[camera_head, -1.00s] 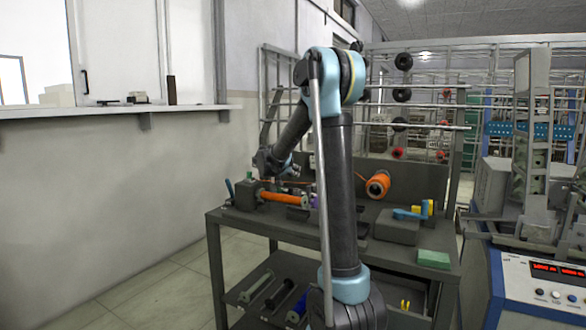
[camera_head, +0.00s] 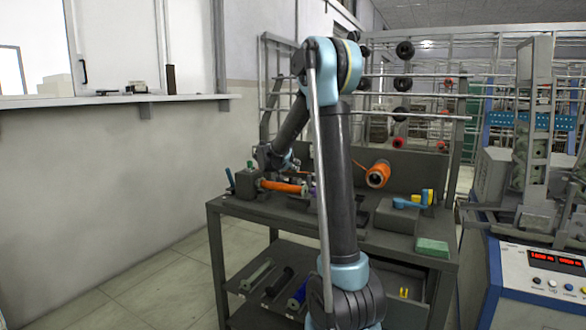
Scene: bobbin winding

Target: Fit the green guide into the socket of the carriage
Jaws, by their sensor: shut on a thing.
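My gripper (camera_head: 290,165) is small and dark above the left part of the workbench, partly hidden behind my own arm. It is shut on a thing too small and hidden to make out. A small green piece (camera_head: 250,165) stands upright on the dark block at the bench's left end, left of my gripper; I cannot tell whether it is the green guide. The carriage and its socket cannot be told apart among the dark parts behind my arm.
The workbench (camera_head: 235,210) carries a dark block (camera_head: 247,183) with an orange rod (camera_head: 283,187), an orange spool (camera_head: 377,174), a blue crank (camera_head: 405,204) on a dark box and a green pad (camera_head: 432,246). A control console (camera_head: 540,277) stands at right.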

